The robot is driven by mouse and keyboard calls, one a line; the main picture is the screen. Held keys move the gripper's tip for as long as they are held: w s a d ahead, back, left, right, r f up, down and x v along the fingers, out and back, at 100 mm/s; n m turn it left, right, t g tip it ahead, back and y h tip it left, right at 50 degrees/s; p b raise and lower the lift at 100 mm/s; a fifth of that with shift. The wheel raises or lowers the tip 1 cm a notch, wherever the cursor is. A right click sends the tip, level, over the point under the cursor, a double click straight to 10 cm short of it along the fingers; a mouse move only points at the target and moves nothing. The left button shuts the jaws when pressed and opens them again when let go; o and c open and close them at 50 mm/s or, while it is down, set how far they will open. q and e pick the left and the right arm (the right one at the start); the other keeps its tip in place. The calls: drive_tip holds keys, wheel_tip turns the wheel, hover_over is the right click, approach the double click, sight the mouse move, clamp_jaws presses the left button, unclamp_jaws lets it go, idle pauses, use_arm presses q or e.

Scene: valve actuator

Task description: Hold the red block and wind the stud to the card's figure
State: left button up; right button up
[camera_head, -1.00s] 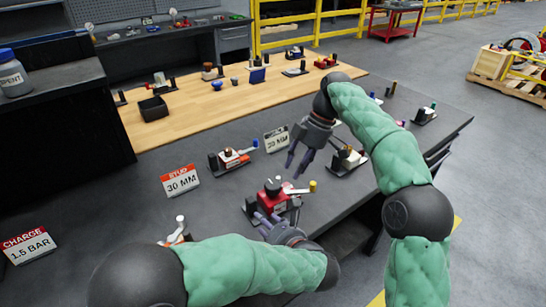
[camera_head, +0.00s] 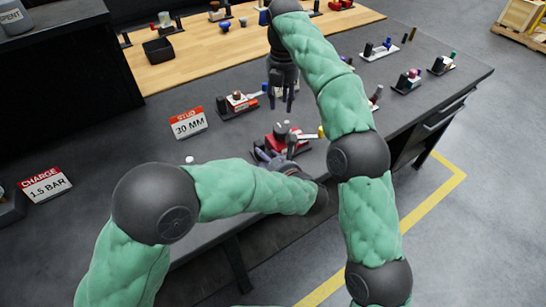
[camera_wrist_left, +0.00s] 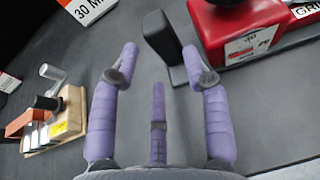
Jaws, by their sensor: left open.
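The red block (camera_head: 277,141) stands on the dark bench in the head view, with a grey upright piece on top and a yellow-tipped lever at its right. In the left wrist view the red block (camera_wrist_left: 238,28) is at the upper right, beside a black post (camera_wrist_left: 160,36). My left gripper (camera_head: 266,157) is open beside the block; its fingers (camera_wrist_left: 160,62) are empty, the right one close to the post. I cannot tell whether it touches. My right gripper (camera_head: 282,104) hangs fingers down beyond the block, open and empty. The stud card (camera_head: 188,123) reads 30 MM. The stud is not clear.
A second red and white device (camera_head: 239,100) stands behind the block. A charge card (camera_head: 45,185) reads 1.5 BAR. A wooden-based crank device (camera_wrist_left: 52,118) lies left in the wrist view. Several small devices line the right of the bench. Bench between the two cards is clear.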

sight(282, 128)
use_arm(q)
drive_tip(key=shift+x, duration=2.85)
clamp_jaws()
use_arm(e)
drive_tip(key=o, duration=0.7)
drive_tip(key=shift+r, duration=0.15)
drive_tip(key=shift+f+m, duration=0.65)
drive_tip(key=shift+f, duration=1.95)
drive_tip(key=shift+f+m, duration=0.65)
drive_tip(key=shift+f, duration=1.9)
drive_tip(key=shift+c, duration=0.3)
drive_tip(key=c, duration=1.1)
